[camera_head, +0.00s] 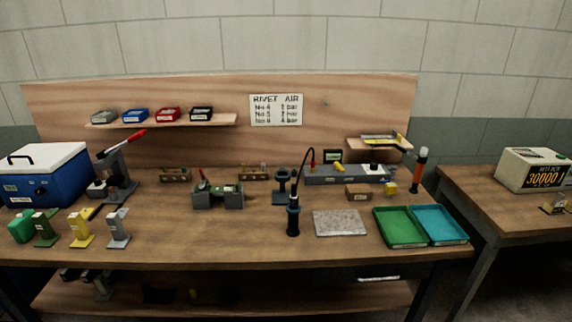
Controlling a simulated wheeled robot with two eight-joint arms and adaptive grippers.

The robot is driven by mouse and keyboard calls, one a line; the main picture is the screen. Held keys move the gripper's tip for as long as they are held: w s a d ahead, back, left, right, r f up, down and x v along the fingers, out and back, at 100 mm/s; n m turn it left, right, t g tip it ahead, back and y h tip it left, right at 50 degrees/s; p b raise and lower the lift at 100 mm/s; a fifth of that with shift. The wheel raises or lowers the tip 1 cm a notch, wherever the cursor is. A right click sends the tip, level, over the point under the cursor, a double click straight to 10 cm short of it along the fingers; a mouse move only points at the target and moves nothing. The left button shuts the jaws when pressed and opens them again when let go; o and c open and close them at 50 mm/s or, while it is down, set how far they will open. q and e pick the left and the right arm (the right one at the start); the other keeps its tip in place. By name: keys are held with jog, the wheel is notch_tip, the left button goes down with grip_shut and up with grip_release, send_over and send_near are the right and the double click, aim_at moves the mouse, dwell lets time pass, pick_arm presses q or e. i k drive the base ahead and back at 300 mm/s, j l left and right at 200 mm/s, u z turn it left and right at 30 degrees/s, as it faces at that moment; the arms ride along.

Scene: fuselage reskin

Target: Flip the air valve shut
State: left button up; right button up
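A long grey block (347,176), which looks like the air unit, lies at the back right of the wooden bench. A small red upright part (312,160) stands at its left end, and a dark dial or display (331,156) shows behind it. A black hose (301,165) arcs from near the red part down to an upright black tool (293,218). Which part is the air valve, and how its handle is set, is too small to tell. Neither of my grippers is in view.
A grey slab (339,223), a green tray (400,227) and a teal tray (440,225) lie at the front right. A brown block (358,192) and an orange-black upright tool (418,170) stand near the grey block.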

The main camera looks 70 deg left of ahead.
aim_at(337, 166)
jog(key=u, duration=1.95)
jog(key=i+l, duration=0.3)
